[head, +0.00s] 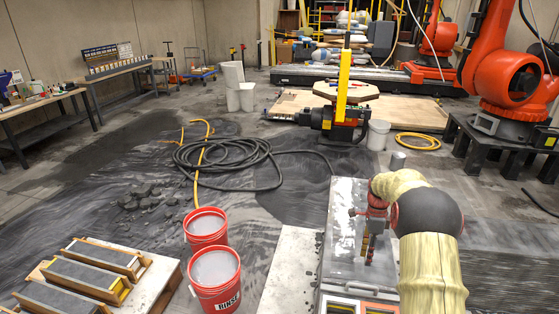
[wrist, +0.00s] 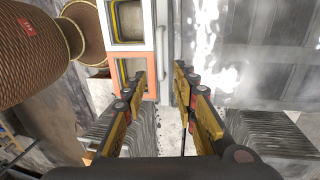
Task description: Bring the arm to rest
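My gripper (head: 369,248) hangs fingers down at the end of my arm, above the metal-topped table (head: 345,205) at lower right in the head view. In the wrist view my gripper (wrist: 160,78) has its two yellow and black fingers spread apart. Nothing is held between them. Only a pale strip of floor and the table's edge show in the gap. My arm, in a pale yellow sleeve, is bent over the right part of the table.
White and orange-framed bins (wrist: 128,65) sit beside the fingers in the wrist view. Two red buckets (head: 215,275) and wooden-framed molds (head: 75,278) stand left of the table. A black hose (head: 235,160) lies coiled on the floor. An orange robot arm (head: 500,75) stands at back right.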

